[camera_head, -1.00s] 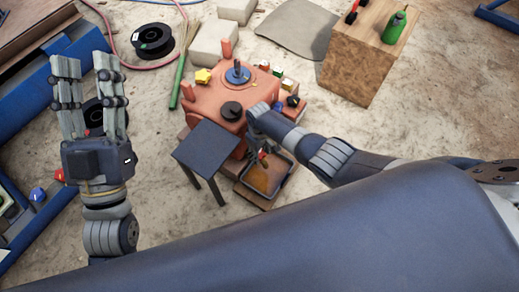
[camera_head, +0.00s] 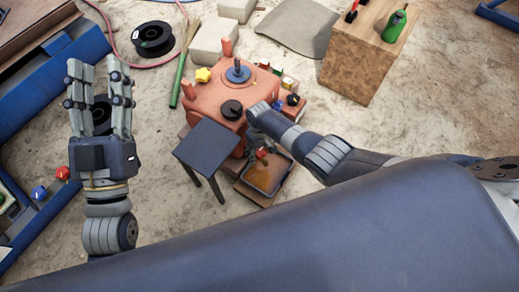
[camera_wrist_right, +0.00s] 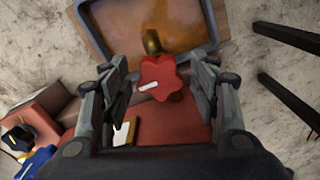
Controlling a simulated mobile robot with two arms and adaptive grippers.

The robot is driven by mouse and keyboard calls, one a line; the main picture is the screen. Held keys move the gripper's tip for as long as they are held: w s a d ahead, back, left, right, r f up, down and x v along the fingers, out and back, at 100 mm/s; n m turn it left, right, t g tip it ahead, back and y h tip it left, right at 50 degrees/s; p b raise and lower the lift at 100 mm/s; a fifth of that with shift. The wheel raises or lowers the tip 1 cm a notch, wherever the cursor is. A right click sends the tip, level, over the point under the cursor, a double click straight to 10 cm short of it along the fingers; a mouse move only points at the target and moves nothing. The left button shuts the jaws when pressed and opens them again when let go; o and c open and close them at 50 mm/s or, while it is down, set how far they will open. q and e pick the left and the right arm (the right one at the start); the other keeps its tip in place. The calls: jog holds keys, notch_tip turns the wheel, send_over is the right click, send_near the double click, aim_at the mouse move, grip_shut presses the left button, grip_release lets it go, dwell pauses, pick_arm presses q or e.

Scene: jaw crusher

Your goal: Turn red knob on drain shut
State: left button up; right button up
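The red knob (camera_wrist_right: 162,76) is star-shaped with a white mark, on a brass drain fitting (camera_wrist_right: 152,42) in the right wrist view. In the head view the knob (camera_head: 262,153) is a small red spot above the tray. My right gripper (camera_wrist_right: 160,80) has its fingers spread on both sides of the knob, with a visible gap on each side. In the head view my right arm hides most of that gripper. My left gripper (camera_head: 98,75) is raised at the left with its fingers apart and empty.
The drain tray (camera_head: 265,175) holds brown liquid below the knob. The orange crusher body (camera_head: 215,100) stands behind. A small dark table (camera_head: 207,146) is just left of the tray. A wooden block (camera_head: 362,60) with a green bottle stands at the back right.

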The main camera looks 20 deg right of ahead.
aim_at(259, 152)
jog(key=shift+w+r, duration=0.1)
jog(key=shift+r, duration=0.05)
jog(key=shift+r, duration=0.65)
notch_tip(259, 152, up, 10)
jog(key=shift+r, duration=0.25)
dwell(0.5)
